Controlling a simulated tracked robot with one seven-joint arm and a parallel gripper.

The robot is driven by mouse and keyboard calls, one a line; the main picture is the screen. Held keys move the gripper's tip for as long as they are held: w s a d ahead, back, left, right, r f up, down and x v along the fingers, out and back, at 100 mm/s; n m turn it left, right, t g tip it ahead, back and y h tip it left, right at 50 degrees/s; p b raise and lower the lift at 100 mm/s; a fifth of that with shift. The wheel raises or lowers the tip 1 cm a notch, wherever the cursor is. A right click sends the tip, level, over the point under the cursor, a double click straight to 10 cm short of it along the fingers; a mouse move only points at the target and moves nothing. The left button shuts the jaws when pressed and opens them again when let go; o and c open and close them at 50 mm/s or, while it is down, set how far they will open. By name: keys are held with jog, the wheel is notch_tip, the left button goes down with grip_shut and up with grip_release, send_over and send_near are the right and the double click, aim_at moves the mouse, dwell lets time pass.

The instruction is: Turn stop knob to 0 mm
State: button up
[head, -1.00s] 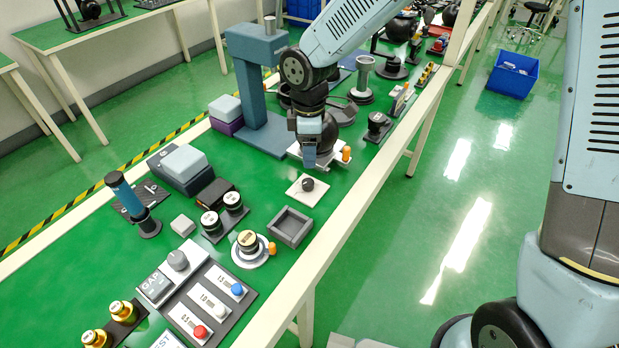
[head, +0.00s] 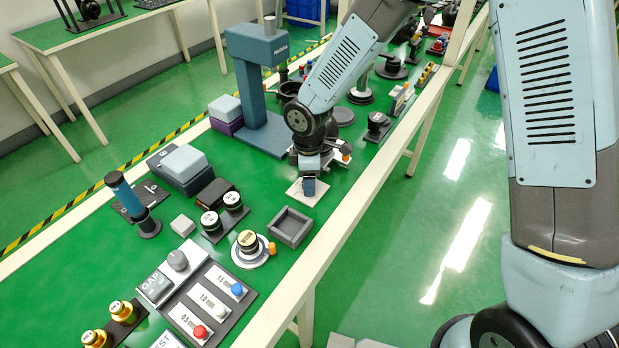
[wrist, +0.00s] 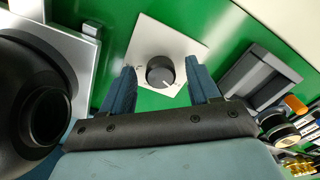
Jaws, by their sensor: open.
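The stop knob (wrist: 160,72) is a round dark grey knob with a pale pointer mark, on a white square plate (wrist: 163,40). In the wrist view its pointer faces the lower right; the scale print is too small to read. My gripper (wrist: 162,88) is open, with one blue finger on each side of the knob and a gap to it on both sides. In the head view my gripper (head: 309,190) is over the white plate (head: 298,192) and hides the knob.
A white-based device (wrist: 85,45) with a large black round part is close on the left in the wrist view.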

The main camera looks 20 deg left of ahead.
jog(key=shift+c, duration=0.2)
jog(key=c, duration=1)
jog(key=shift+m, duration=1)
jog(key=o, duration=1)
jog(key=shift+o, duration=0.2)
notch_tip(320, 180, up, 14)
jog(key=shift+f, duration=0.15)
